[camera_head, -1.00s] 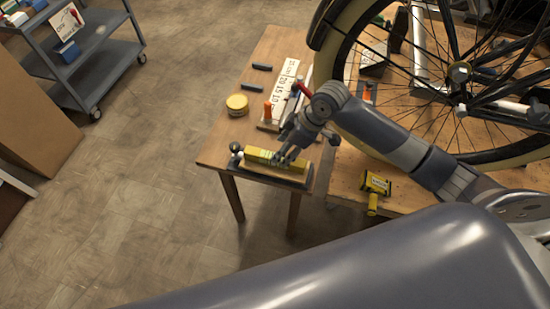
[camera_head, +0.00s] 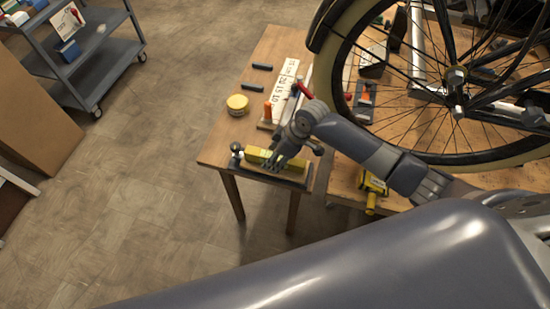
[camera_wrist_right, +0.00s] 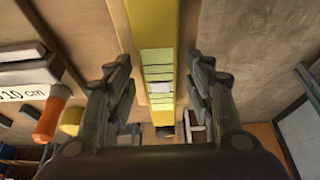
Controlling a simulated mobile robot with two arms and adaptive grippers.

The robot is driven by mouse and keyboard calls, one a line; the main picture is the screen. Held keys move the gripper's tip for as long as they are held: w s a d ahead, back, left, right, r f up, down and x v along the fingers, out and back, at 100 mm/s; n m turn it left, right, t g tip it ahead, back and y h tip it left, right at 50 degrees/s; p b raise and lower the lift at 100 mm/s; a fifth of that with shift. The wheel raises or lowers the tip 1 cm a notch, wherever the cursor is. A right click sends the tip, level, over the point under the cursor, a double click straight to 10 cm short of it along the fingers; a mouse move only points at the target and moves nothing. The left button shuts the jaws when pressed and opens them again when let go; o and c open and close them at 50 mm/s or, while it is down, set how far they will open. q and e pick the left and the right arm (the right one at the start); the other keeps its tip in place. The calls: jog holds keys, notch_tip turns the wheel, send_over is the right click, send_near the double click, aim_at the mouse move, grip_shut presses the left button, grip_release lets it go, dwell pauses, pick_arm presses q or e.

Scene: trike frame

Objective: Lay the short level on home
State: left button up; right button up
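The short level is a yellow bar (camera_head: 257,155) near the front edge of the small wooden table, over a dark grey base (camera_head: 292,182). My right gripper (camera_head: 283,160) comes in from the right and is at the level from above. In the right wrist view the level (camera_wrist_right: 158,30) runs between the two fingers (camera_wrist_right: 160,85), with a gap on each side, so the gripper is open. Its pale green labelled part faces the camera. Whether the level touches the base is hidden. I cannot tell which spot is home. My left gripper is not in view.
A yellow round tin (camera_head: 238,104), two dark strips (camera_head: 262,67), a white ruler-like plate (camera_head: 284,85) and an orange-handled tool (camera_head: 268,111) lie behind. A bicycle wheel (camera_head: 440,155) stands close right. A yellow tool (camera_head: 372,185) lies on the neighbouring bench.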

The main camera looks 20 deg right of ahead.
grip_shut()
jog(key=shift+r, duration=0.1)
